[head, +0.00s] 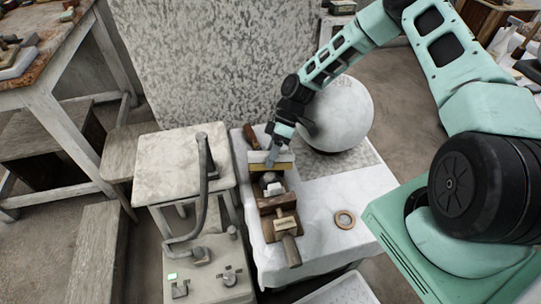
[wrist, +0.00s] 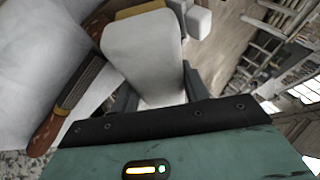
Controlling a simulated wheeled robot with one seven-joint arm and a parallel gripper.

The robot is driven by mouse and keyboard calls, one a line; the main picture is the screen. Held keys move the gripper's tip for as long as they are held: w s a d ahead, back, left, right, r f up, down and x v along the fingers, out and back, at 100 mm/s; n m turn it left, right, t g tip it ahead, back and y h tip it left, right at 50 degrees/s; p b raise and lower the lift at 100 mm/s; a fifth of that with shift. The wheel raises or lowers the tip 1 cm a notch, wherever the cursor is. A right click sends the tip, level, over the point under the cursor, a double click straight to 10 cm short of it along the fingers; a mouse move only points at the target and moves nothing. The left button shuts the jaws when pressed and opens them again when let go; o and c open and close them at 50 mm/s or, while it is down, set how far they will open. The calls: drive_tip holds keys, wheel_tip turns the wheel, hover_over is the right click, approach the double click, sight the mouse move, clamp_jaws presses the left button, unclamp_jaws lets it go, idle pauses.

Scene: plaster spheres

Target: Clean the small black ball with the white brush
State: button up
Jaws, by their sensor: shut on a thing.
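My gripper (head: 273,152) is over the cloth-covered table and shut on the white brush (head: 258,157). The brush has a pale body and a yellowish bristle edge. In the wrist view its white body (wrist: 145,45) sits between my fingers (wrist: 158,88), with the yellow edge at the top. A small dark round thing (head: 269,177), which looks like the black ball, is just below the brush in the head view. It is partly hidden, and I cannot tell whether the brush touches it. I cannot make out the ball in the wrist view.
A large plaster sphere (head: 342,118) stands close to my forearm. A white block (head: 274,188), brown wooden tools (head: 287,226) and a ring (head: 345,219) lie on the white cloth (head: 325,195). A stand with a bent pipe (head: 205,170) is left.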

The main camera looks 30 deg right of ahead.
drive_tip(key=shift+s+f, duration=0.1)
drive_tip(key=shift+s+d, duration=0.15)
drive_tip(key=shift+d, duration=0.4)
drive_tip(key=shift+s+d, duration=0.15)
drive_tip(key=shift+d, duration=0.4)
drive_tip(key=shift+w+a+r, duration=0.1)
drive_tip(key=shift+w+a, duration=0.2)
drive_tip(key=shift+a, duration=0.4)
drive_tip(key=shift+w+a+r, duration=0.1)
drive_tip(key=shift+w+a, duration=0.2)
drive_tip(key=shift+a, duration=0.4)
drive_tip(key=shift+w+a+r, duration=0.1)
drive_tip(key=shift+w+a, duration=0.2)
drive_tip(key=shift+a, duration=0.4)
drive_tip(key=shift+s+f, duration=0.1)
drive_tip(key=shift+f, duration=0.05)
drive_tip(key=shift+s+d, duration=0.3)
drive_tip(key=shift+d, duration=0.6)
drive_tip(key=shift+s+d+f, duration=0.1)
drive_tip(key=shift+s+d, duration=0.15)
drive_tip(key=shift+d, duration=0.35)
drive_tip(key=shift+s+d, duration=0.25)
drive_tip(key=shift+d, duration=0.3)
drive_tip(key=shift+w+a, duration=0.3)
drive_tip(key=shift+a, duration=0.4)
drive_tip(key=shift+w+a, duration=0.25)
drive_tip(key=shift+a, duration=0.4)
drive_tip(key=shift+w+a, duration=0.3)
drive_tip(key=shift+a, duration=0.4)
